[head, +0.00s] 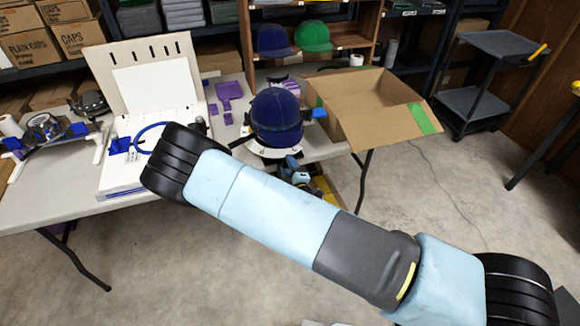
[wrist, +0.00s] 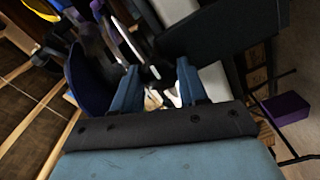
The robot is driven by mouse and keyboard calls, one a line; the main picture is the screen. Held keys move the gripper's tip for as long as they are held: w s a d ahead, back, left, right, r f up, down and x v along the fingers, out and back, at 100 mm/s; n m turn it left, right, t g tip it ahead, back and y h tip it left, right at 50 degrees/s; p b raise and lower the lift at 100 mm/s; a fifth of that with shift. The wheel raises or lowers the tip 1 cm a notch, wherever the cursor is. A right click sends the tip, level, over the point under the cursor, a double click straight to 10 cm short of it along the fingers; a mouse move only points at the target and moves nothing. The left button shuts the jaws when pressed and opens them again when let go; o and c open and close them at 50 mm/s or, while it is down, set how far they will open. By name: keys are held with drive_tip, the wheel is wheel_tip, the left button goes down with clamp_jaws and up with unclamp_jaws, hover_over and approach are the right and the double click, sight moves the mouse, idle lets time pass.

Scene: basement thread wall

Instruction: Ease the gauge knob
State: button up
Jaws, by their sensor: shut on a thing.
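A dark blue cap (head: 276,115) sits on a round gauge stand with a white base ring (head: 270,151) at the table's front edge. A bright blue piece (head: 320,113) sticks out at the cap's right. My gripper (head: 291,162) is just below and in front of the ring, partly hidden by my arm. In the wrist view, its two blue fingers (wrist: 158,76) are shut on a small part, taken as the gauge knob, which is mostly hidden and too dark to make out clearly. The cap (wrist: 88,86) is left of the fingers there.
An open cardboard box (head: 375,108) stands right of the cap. A grey cart (head: 487,80) stands back right. The floor in front is mostly clear.

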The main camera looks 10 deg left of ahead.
drive_tip(key=shift+d, duration=0.15)
drive_tip(key=o, duration=1.1)
drive_tip(key=shift+c, duration=0.2)
drive_tip(key=shift+s, duration=0.1)
drive_tip(key=v, duration=1.3)
drive_tip(key=shift+s, duration=0.3)
drive_tip(key=shift+w, duration=0.1)
